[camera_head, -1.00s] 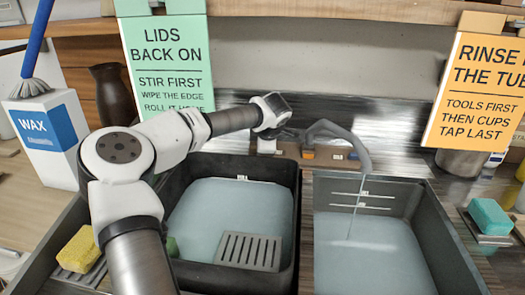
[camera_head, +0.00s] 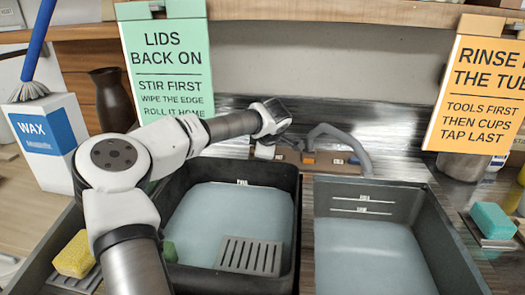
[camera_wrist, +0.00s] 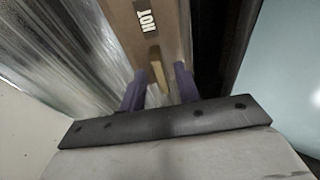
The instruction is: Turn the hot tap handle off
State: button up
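The hot tap handle (camera_wrist: 158,72) is a small brass-coloured bar on the brown tap board (camera_wrist: 160,28), beside a HOT label (camera_wrist: 147,18). My gripper (camera_wrist: 160,84) points at it in the wrist view. Its two purple fingers stand apart, one on each side of the handle, with gaps showing. Contact is hard to judge. In the head view my wrist hides most of the gripper at the left end of the tap board (camera_head: 290,157). The grey tap spout (camera_head: 345,138) arches over the right basin, and no water stream shows below it.
The left basin (camera_head: 297,215) and right basin (camera_head: 435,225) hold pale water. A drain rack (camera_head: 250,255) sits in the left one. A green sign (camera_head: 165,60) hangs close behind my arm; an orange sign (camera_head: 480,85) hangs at right. A teal sponge (camera_head: 492,220) lies far right.

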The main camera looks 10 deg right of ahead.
jog(key=b+v, duration=0.2)
jog(key=v, duration=1.1)
jog(key=shift+s+r, duration=0.25)
jog(key=shift+r, duration=0.05)
